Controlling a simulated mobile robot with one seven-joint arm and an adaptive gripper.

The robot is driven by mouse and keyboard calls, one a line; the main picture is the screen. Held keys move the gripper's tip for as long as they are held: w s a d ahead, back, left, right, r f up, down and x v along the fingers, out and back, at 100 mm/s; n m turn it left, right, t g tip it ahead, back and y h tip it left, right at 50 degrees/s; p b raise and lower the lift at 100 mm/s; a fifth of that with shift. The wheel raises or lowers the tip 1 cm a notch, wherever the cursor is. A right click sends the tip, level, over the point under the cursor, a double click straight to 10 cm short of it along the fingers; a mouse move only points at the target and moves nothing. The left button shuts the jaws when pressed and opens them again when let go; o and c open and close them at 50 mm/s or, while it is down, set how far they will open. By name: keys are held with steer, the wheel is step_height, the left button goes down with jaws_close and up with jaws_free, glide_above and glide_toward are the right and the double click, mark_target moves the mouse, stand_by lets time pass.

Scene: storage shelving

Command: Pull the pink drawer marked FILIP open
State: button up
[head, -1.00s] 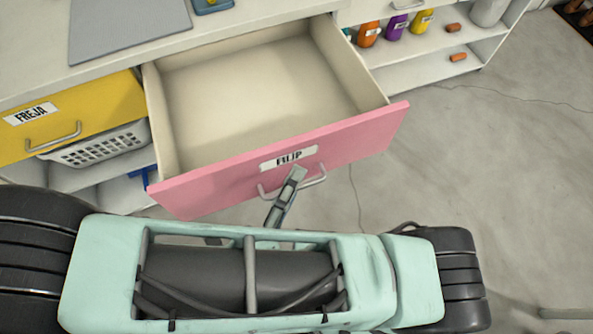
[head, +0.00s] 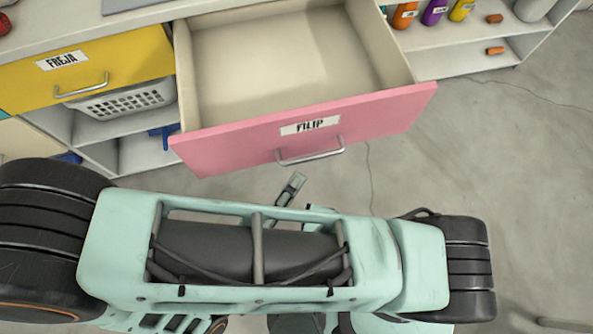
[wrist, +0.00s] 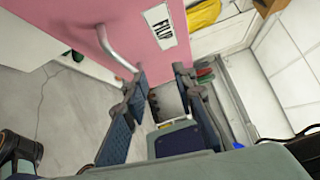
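The pink drawer marked FILIP (head: 385,119) stands pulled far out, and its cream interior looks empty. Its white name label (head: 310,126) sits above the metal bar handle (head: 310,153). In the head view my gripper (head: 293,184) is just in front of the handle, with a visible gap between them; most of it is hidden behind my arm. In the wrist view my gripper (wrist: 163,105) has its two fingers apart with nothing held. The handle also shows in the wrist view (wrist: 116,48), beyond the fingertips and clear of them.
A yellow drawer marked FREJA (head: 90,68) is shut at the left. A white basket (head: 125,98) sits on the shelf below it. Orange, purple and yellow bottles (head: 434,13) stand on shelves at the right. The grey floor (head: 480,150) right of the drawer is clear.

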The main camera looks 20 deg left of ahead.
steer(key=shift+v, duration=0.9)
steer(key=shift+f, duration=0.2)
steer(key=shift+r, duration=0.1)
